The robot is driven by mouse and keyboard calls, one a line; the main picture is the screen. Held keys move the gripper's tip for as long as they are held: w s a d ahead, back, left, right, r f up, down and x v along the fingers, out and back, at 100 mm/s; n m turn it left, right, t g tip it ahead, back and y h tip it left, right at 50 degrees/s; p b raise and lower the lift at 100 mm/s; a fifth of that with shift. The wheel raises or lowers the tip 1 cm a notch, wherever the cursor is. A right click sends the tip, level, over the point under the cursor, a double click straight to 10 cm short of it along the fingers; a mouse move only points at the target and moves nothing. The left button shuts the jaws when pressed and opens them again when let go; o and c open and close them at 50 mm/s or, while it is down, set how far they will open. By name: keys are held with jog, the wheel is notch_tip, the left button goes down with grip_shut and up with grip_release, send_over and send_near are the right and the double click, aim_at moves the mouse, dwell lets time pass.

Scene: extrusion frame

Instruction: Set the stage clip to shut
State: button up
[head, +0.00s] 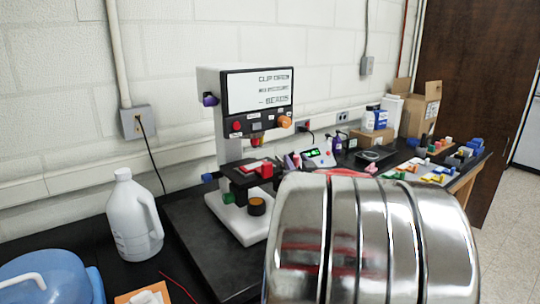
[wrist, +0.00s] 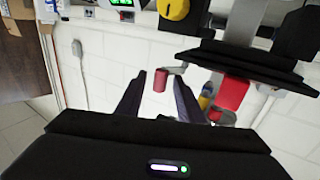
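The microscope-like device (head: 232,130) stands at centre left in the head view. Its screen (head: 258,91) seems to read "CLIP OPEN" on the first line. A red block (head: 266,171) sits at the right of its black stage (head: 240,177). In the rolled wrist view, the stage (wrist: 240,62) is at upper right with a red block (wrist: 231,93) against it. A red cylinder (wrist: 160,81) on a grey bar, possibly the clip's handle, shows between my fingers. My gripper (wrist: 160,84) is open; I see no contact. In the head view my silver arm hides most of the gripper.
An orange knob (head: 285,121) and a dark-rimmed knob (head: 257,206) stick out from the device. A white jug (head: 133,215) and blue container (head: 45,280) stand left. A small meter (head: 319,157), boxes (head: 422,108) and coloured blocks lie farther right.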

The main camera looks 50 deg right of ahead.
jog(key=shift+x, duration=2.5)
jog(key=shift+a, duration=0.1)
jog(key=shift+c, duration=0.4)
grip_shut()
